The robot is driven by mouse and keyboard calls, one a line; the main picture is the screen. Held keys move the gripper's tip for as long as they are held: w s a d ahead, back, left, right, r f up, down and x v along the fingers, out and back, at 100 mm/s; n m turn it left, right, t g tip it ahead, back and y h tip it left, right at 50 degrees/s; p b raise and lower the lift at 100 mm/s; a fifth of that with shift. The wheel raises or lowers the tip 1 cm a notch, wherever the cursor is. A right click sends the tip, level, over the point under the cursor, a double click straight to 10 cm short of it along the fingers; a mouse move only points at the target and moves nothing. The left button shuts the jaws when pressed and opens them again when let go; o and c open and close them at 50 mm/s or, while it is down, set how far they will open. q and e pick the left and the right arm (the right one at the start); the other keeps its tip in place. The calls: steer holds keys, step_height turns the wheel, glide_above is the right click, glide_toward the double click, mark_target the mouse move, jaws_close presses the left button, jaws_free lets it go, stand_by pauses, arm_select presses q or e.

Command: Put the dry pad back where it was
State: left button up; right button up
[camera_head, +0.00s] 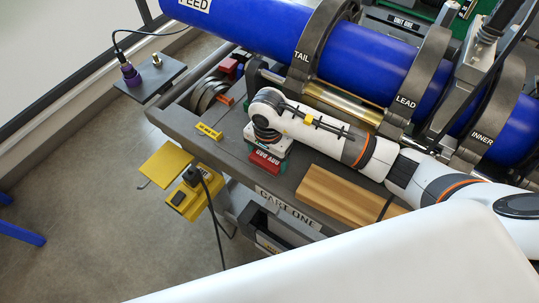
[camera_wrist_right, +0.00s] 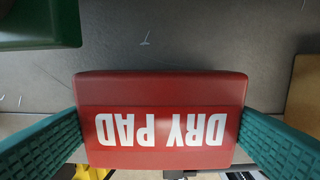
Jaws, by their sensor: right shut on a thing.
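The dry pad (camera_wrist_right: 160,122) is a red block with white "DRY PAD" lettering, upside down in the right wrist view. My right gripper (camera_wrist_right: 162,138) is shut on it, with a teal finger against each side. In the head view the pad (camera_head: 265,161) shows below my right gripper (camera_head: 268,152), near the front edge of the grey cart top (camera_head: 235,150). I cannot tell whether the pad touches the cart top. My left gripper is not in view.
A dark green object (camera_wrist_right: 35,25) is at the wrist view's top left. A wooden block (camera_head: 340,195) lies right of the pad, a yellow tag (camera_head: 209,131) left. Blue pipe (camera_head: 370,62) in grey clamps runs behind. A yellow bracket with a cabled box (camera_head: 183,198) hangs off the front.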

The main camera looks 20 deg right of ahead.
steer(key=shift+s+b, duration=0.2)
steer(key=shift+b, duration=0.1)
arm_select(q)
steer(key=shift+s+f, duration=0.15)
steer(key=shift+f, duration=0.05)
arm_select(e)
steer(key=o, duration=1)
steer(key=shift+f, duration=0.1)
steer(key=shift+c, duration=0.2)
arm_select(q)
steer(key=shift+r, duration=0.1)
